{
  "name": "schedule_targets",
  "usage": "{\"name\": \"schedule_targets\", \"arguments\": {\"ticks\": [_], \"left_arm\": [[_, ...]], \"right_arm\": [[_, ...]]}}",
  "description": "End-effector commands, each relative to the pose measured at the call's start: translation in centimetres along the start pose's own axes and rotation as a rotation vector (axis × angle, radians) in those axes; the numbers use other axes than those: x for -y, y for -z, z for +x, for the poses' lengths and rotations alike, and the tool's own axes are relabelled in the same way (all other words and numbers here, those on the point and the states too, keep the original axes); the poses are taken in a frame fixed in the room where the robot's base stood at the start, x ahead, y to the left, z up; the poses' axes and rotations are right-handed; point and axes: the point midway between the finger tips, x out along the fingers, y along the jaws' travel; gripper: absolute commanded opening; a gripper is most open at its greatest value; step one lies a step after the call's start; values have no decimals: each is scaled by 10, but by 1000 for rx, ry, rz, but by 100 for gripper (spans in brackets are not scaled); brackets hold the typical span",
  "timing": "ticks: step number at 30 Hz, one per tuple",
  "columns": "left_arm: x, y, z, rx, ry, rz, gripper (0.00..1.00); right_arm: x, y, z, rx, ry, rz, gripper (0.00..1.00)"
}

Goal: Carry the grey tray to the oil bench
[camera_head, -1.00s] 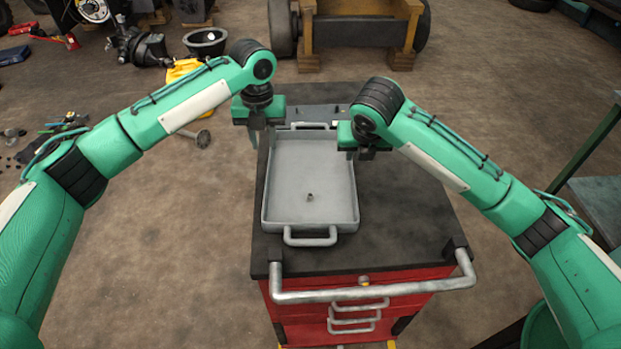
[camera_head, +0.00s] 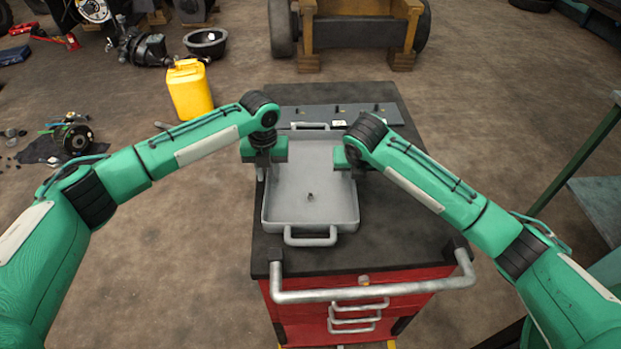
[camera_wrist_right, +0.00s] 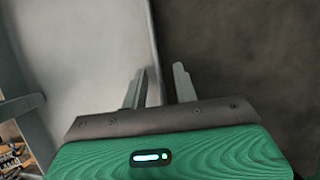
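The grey tray (camera_head: 290,208) lies flat on the black top of a red tool cart, with a handle at its near and far ends. A small dark part (camera_head: 309,196) lies inside it. My left gripper (camera_head: 261,172) is at the tray's left rim; its fingers are too hidden to tell open from shut. My right gripper (camera_head: 356,172) is at the right rim. In the right wrist view its fingers (camera_wrist_right: 161,85) stand apart, with the tray's side wall (camera_wrist_right: 153,45) running between them. I cannot tell which thing is the oil bench.
The red cart (camera_head: 395,288) has a metal push bar (camera_head: 370,291) in front. A grey strip with small dark parts (camera_head: 350,113) lies behind the tray. A yellow can (camera_head: 190,90) stands on the floor at left. A green-framed bench (camera_head: 600,205) stands at right.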

Motion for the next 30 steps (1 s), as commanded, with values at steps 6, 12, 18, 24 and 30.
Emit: {"name": "schedule_targets", "arguments": {"ticks": [6,12,18,24,30], "left_arm": [[0,0,0,0,0,0,0],[0,0,0,0,0,0,0],[0,0,-2,1,0,-1,0],[0,0,-7,1,0,-1,0],[0,0,-21,1,0,-1,0]], "right_arm": [[0,0,0,0,0,0,0],[0,0,0,0,0,0,0],[0,-1,-1,2,0,0,0],[0,-3,-7,2,0,0,0],[0,-8,-19,2,0,0,0]]}}
